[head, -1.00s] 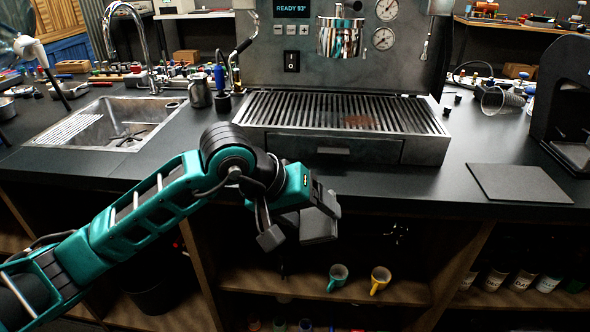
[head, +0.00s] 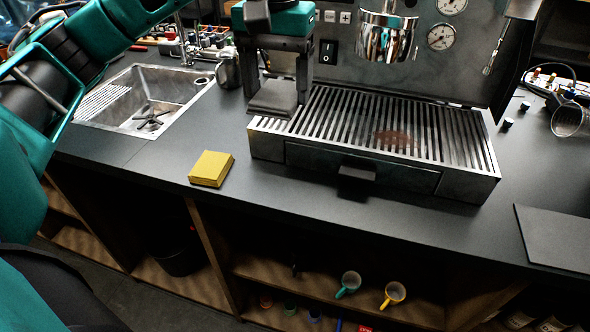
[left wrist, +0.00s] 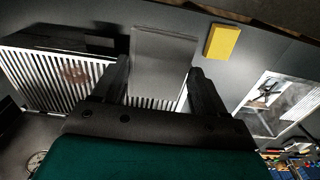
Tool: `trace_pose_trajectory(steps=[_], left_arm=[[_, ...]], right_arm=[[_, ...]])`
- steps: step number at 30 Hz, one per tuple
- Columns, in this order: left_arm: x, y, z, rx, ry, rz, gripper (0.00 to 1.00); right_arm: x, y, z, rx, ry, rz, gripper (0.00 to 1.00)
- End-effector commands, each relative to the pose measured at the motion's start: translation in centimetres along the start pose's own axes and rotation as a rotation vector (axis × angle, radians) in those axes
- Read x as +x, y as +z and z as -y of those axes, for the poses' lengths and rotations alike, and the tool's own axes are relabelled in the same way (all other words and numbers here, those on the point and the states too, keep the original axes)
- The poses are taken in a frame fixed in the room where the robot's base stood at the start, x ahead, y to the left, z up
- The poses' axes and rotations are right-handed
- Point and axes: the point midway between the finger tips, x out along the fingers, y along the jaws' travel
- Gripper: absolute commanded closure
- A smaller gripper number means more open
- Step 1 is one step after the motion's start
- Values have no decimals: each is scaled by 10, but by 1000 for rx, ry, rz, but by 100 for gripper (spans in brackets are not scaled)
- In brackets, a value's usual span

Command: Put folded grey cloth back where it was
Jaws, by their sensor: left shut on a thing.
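The folded grey cloth (head: 272,99) is a flat dark grey square. My left gripper (head: 275,88) is shut on it, pointing down, over the left end of the coffee machine's slatted drip tray (head: 370,122). In the left wrist view the cloth (left wrist: 162,55) sits between the two fingers (left wrist: 155,85), with the slats partly hidden behind it. I cannot tell whether the cloth touches the tray. My right gripper is out of view.
A yellow folded cloth or pad (head: 211,168) lies on the dark counter (head: 130,158) left of the tray. A sink (head: 145,100) and a metal jug (head: 228,70) are farther left. A flat grey mat (head: 560,237) lies at right. The counter front between is mostly clear.

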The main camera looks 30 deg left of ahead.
Motion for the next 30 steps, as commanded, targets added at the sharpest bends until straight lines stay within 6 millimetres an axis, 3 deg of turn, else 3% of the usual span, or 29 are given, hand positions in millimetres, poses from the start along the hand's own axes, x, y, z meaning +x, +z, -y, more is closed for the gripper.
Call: trace_pose_trajectory(steps=[5, 14, 24, 30], left_arm=[[8, 1, 2, -2, -6, 9, 52], [56, 2, 2, -2, -4, 11, 52], [134, 3, 3, -3, -6, 8, 52], [154, 2, 3, -3, -4, 4, 52]], right_arm=[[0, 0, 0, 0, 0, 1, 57], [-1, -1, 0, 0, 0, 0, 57], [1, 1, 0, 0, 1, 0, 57], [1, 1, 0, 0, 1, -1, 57]])
